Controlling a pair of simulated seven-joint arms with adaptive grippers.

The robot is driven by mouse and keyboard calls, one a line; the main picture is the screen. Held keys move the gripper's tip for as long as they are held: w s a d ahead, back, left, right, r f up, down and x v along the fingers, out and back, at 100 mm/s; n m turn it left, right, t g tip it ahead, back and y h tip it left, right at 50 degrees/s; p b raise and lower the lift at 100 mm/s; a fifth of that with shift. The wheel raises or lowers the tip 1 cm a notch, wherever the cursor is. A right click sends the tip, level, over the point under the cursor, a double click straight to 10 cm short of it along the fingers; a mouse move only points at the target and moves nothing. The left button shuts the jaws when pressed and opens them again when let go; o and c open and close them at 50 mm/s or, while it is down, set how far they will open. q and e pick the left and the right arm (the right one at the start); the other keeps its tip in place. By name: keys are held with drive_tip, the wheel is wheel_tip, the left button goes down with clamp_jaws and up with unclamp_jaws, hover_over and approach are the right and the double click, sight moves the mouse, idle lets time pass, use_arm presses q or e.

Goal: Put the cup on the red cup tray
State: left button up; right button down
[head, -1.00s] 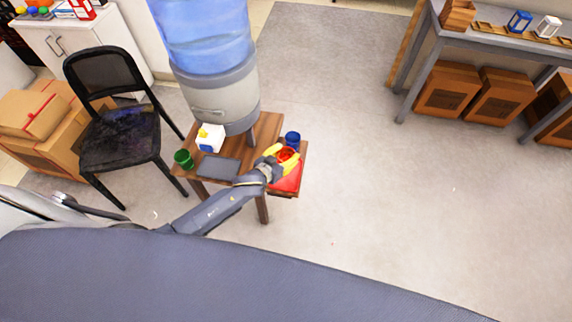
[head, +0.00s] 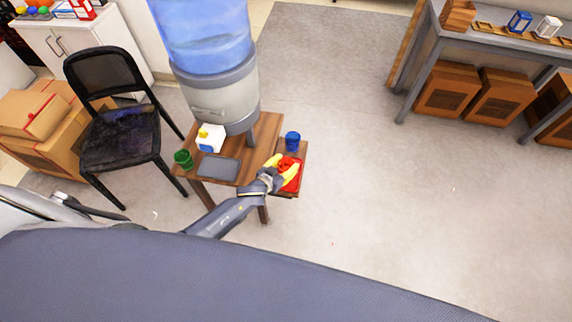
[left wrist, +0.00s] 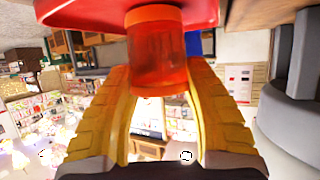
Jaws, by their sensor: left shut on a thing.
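The red cup (head: 286,162) is between the yellow fingers of my left gripper (head: 283,167), which is shut on it. The cup is over the red tray (head: 293,184), at the right side of the small wooden table. In the left wrist view, the translucent red cup (left wrist: 160,60) shows between the two fingers (left wrist: 160,82), and the red tray (left wrist: 85,14) fills the top edge right by the cup's end. I cannot tell whether the cup touches the tray. My right gripper is not in view.
A blue cup (head: 292,141) stands just behind the tray. A green cup (head: 183,159), a white carton (head: 211,138) and a grey drip tray (head: 218,167) are on the wooden table (head: 262,133). The water dispenser (head: 217,95) rises behind. The floor to the right is open.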

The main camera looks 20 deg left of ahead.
use_arm(q)
drive_tip(key=shift+f, duration=0.1)
drive_tip(key=o, duration=1.4)
drive_tip(key=shift+c, duration=0.2)
